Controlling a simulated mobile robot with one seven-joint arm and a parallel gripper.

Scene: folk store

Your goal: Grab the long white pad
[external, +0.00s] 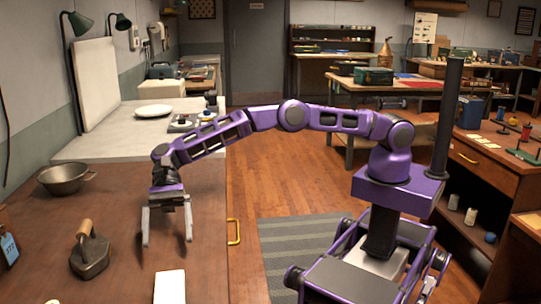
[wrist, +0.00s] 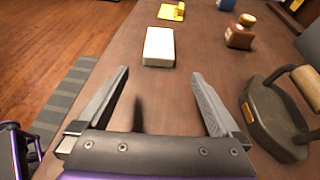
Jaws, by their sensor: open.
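The long white pad (external: 170,287) lies flat on the brown wooden counter near the bottom edge of the external view. The whole top of the pad is visible in the wrist view.
An old flat iron (external: 90,250) with a wooden handle stands left of my gripper, close to the right finger in the wrist view (wrist: 270,115). A metal bowl (external: 66,178) is farther back.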

